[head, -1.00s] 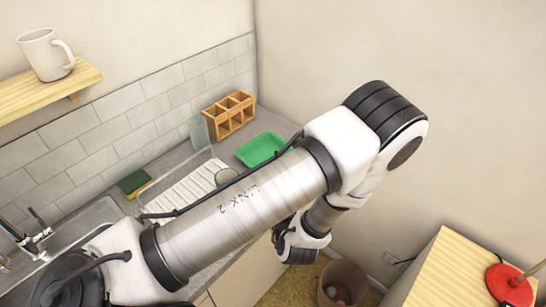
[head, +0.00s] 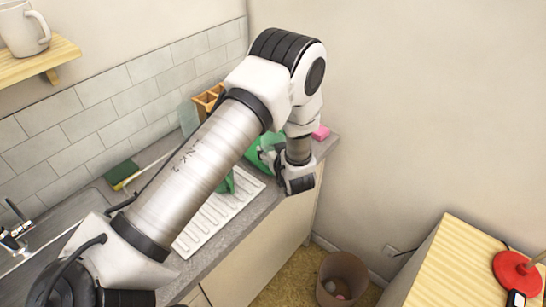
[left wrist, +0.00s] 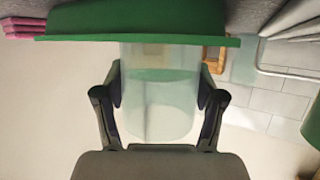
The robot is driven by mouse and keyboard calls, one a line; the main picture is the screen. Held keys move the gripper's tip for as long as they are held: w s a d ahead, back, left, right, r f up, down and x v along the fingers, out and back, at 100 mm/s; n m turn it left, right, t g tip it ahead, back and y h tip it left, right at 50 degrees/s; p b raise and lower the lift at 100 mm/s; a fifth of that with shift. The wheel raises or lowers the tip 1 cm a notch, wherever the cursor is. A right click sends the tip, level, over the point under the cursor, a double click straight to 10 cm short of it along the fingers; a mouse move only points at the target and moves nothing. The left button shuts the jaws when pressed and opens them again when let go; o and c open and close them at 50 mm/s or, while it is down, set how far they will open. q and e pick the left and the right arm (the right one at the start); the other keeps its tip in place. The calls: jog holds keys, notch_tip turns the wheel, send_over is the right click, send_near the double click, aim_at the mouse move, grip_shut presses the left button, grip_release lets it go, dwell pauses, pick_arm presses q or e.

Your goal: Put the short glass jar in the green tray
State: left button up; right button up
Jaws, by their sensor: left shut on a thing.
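The short glass jar (left wrist: 158,110) is clear and sits between the fingers of my left gripper (left wrist: 160,85) in the left wrist view. The gripper is shut on it. The green tray (left wrist: 75,22) lies across the top of that view, and its rim meets the jar's end; I cannot tell whether the jar touches the tray. In the head view the green tray (head: 256,157) shows in part behind my left arm, on the counter. My right gripper is not in view.
A pink block (head: 321,132) lies at the counter's far end. A wooden holder (head: 207,99) stands by the tiled wall. A white drainer (head: 215,213) and a green-and-yellow sponge (head: 122,173) lie nearer the sink. A bin (head: 342,278) stands on the floor.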

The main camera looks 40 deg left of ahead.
pick_arm(q)
jog(key=shift+f, duration=0.85)
jog(key=shift+w+r, duration=0.1)
jog(key=o, duration=1.4)
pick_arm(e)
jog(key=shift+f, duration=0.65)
